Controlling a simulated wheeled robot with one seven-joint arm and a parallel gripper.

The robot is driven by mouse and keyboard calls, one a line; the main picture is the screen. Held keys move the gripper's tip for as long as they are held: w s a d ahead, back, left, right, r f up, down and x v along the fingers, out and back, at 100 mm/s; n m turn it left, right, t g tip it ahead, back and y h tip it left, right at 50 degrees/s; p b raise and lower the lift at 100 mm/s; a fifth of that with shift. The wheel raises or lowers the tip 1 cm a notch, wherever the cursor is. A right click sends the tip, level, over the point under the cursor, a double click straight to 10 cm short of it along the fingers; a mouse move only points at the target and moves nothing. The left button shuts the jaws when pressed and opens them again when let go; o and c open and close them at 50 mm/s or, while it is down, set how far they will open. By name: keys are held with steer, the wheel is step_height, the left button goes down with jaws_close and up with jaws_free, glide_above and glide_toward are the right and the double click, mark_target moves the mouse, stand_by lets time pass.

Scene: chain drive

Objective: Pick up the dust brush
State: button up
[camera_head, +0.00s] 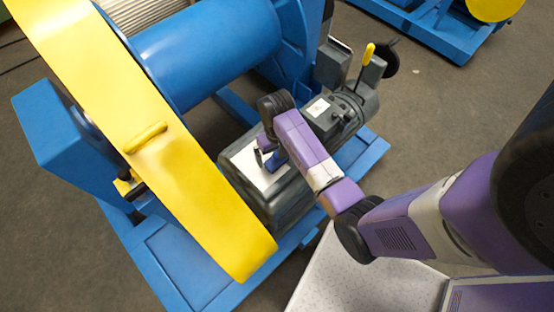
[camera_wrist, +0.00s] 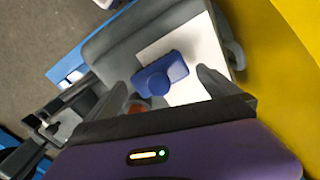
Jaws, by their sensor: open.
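The dust brush, a blue block with a round blue knob on top (camera_wrist: 161,73), lies on a white sheet (camera_wrist: 206,52) in the wrist view. In the head view a small part of the brush (camera_head: 278,160) shows beside my gripper (camera_head: 267,151), on the white sheet on top of the grey housing. My gripper is open above the brush. Its two dark fingers (camera_wrist: 163,84) are on either side of the brush in the wrist view, and I see no grip on it. The bristles are hidden.
A long yellow guard (camera_head: 190,185) stands close to the left of the grey housing (camera_head: 285,202). A grey motor with a yellow-handled lever (camera_head: 367,55) is at the right. A blue drum (camera_head: 210,50) is behind, and the blue base frame (camera_head: 365,155) surrounds them.

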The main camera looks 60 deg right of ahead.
mark_target(277, 154)
steer(key=shift+f, duration=1.45)
steer(key=shift+c, duration=0.4)
steer(key=c, duration=1.1)
steer(key=shift+r, duration=0.15)
steer(key=shift+r+p, duration=2.45)
steer(key=shift+r, duration=7.45)
